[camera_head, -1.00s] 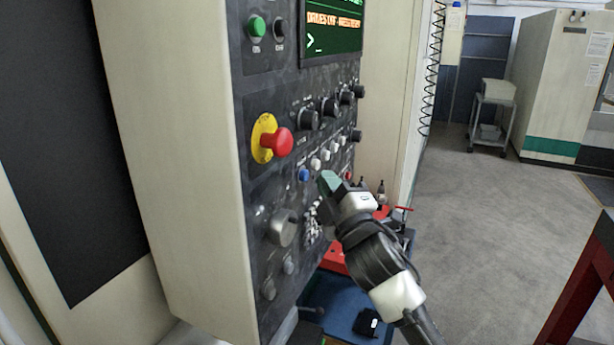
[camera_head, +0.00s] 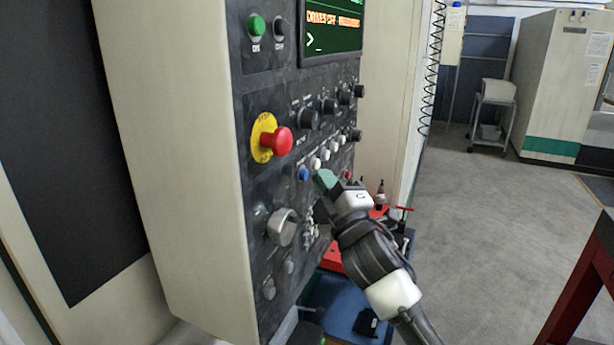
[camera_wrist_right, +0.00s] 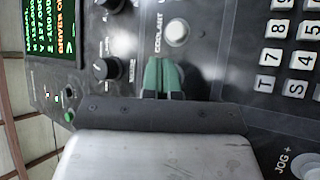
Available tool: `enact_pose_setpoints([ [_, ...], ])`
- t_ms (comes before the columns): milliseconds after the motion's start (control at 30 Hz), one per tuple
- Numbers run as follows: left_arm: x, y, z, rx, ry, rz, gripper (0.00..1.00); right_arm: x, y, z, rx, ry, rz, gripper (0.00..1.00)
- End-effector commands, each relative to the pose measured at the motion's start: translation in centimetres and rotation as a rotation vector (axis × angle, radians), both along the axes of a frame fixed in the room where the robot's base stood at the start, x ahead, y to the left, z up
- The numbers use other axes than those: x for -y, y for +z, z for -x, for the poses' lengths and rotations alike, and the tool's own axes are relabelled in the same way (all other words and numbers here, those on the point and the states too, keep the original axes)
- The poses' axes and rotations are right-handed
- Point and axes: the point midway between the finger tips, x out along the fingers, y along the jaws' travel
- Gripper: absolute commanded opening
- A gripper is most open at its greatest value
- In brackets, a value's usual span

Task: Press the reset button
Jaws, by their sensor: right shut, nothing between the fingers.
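The control panel (camera_head: 265,190) fills the left-middle of the head view. A blue button (camera_head: 303,174) sits at the left end of a row of small buttons; I cannot read its label, so I cannot confirm that it is the reset button. My right gripper (camera_head: 324,181) has green fingertips, shut and empty, just right of the blue button in the picture. In the wrist view the shut fingertips (camera_wrist_right: 163,75) point at the panel beside a white button (camera_wrist_right: 177,33) near the word COOLANT. The blue button does not show there. My left gripper is not in view.
A red emergency stop (camera_head: 277,142) on a yellow disc sticks out above the blue button. Black knobs (camera_head: 308,119) and a grey rotary switch (camera_head: 283,227) also protrude. The screen (camera_head: 333,27) shows orange text. Open floor (camera_head: 480,230) lies to the right.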

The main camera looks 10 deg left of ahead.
Motion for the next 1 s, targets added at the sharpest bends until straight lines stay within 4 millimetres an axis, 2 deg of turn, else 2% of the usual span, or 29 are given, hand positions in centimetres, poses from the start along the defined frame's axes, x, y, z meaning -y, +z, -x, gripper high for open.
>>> enact_pose_setpoints([
  [1000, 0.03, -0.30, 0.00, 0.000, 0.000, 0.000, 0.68, -0.84, 0.00, -0.28, 0.000, 0.000, 0.000, 0.00],
])
